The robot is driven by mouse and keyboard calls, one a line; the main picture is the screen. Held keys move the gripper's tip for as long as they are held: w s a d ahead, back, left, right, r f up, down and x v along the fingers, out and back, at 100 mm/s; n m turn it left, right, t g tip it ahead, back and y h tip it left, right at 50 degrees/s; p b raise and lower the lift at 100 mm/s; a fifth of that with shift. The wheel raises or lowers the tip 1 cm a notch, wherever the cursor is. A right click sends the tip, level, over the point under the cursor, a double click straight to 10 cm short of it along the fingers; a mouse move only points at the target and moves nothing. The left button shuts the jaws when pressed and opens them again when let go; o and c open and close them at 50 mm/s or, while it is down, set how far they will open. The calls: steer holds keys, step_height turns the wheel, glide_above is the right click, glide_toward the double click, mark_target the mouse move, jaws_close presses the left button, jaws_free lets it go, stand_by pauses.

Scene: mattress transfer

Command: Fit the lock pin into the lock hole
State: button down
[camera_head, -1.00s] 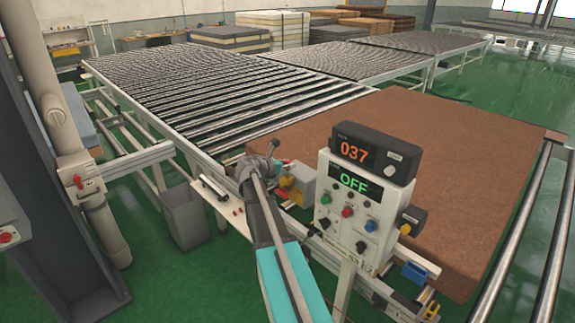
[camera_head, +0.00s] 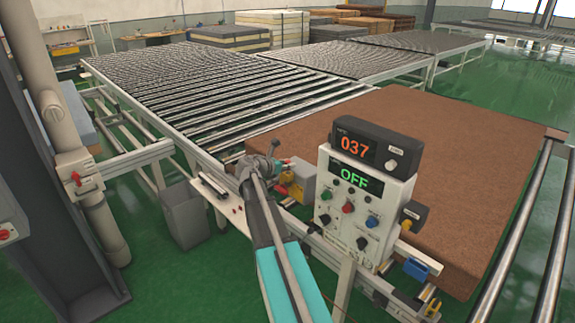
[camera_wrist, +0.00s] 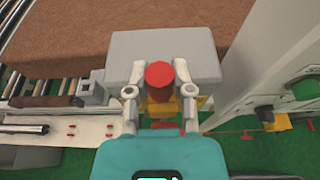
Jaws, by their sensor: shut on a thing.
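In the wrist view, my gripper (camera_wrist: 159,90) is shut on a red-topped pin (camera_wrist: 159,74), which stands between its two pale fingers. I take this as the lock pin. Yellow parts show below and beside it, and a grey block (camera_wrist: 190,55) lies just beyond. A small grey bracket with a square opening (camera_wrist: 90,92) sits to the left; I cannot tell whether it is the lock hole. In the head view, my gripper (camera_head: 276,164) is beside the grey block (camera_head: 303,181) and yellow part (camera_head: 291,192) at the conveyor's near edge. The pin's lower end is hidden.
A control box (camera_head: 360,205) reading 037 and OFF stands close to the right of my gripper. A brown mattress (camera_head: 450,190) lies behind it. The roller conveyor (camera_head: 200,90) extends to the back left. A grey bin (camera_head: 185,212) stands on the floor at left.

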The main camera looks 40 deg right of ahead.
steer(key=shift+f+b, duration=0.8)
steer(key=shift+f, duration=0.05)
steer(key=shift+c, duration=2.1)
jaws_free()
steer(key=shift+r, duration=0.1)
step_height(320, 180, up, 12)
steer(key=p, duration=1.2)
